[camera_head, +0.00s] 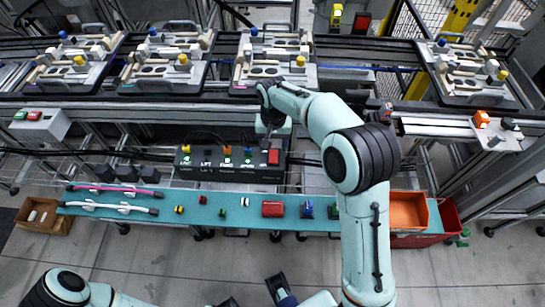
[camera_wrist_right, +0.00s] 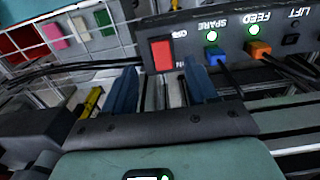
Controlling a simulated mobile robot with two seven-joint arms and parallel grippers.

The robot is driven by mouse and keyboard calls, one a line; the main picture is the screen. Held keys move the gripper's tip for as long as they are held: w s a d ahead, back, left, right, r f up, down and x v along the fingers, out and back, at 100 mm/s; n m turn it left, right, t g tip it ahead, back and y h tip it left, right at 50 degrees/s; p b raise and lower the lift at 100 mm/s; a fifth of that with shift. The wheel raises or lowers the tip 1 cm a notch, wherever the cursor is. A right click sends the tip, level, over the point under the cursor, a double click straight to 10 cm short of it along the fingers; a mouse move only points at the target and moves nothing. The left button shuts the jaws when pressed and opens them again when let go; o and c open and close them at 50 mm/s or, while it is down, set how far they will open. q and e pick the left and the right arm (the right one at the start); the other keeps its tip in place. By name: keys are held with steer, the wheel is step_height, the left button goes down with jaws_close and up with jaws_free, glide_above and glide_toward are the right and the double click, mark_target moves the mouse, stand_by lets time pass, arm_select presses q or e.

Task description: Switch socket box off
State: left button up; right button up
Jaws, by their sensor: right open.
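The socket box (camera_head: 230,172) is a long dark box behind the teal shelf, with coloured plugs along its top. Its red rocker switch (camera_head: 273,157) is at the right end and also shows in the right wrist view (camera_wrist_right: 162,54). Green lights glow beside the blue SPARE plug (camera_wrist_right: 215,57) and orange FEED plug (camera_wrist_right: 259,50). My right gripper (camera_head: 268,136) is just behind and above the switch end. In the wrist view its blue fingers (camera_wrist_right: 160,88) are apart and empty, with the switch beyond them. My left gripper (camera_head: 275,288) is partly visible at the bottom edge; its jaws are unclear.
The teal shelf (camera_head: 185,204) in front holds several small coloured parts and rods. An orange bin (camera_head: 408,210) is at right. A conveyor with pallet fixtures (camera_head: 168,62) runs behind. A grey button box (camera_head: 40,124) is at left.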

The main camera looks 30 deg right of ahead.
mark_target(273, 161)
arm_select(q)
steer(key=shift+w+f+b, duration=0.2)
steer(key=shift+f+b, duration=0.2)
steer(key=shift+b, duration=0.05)
arm_select(e)
step_height(273, 161, down, 8)
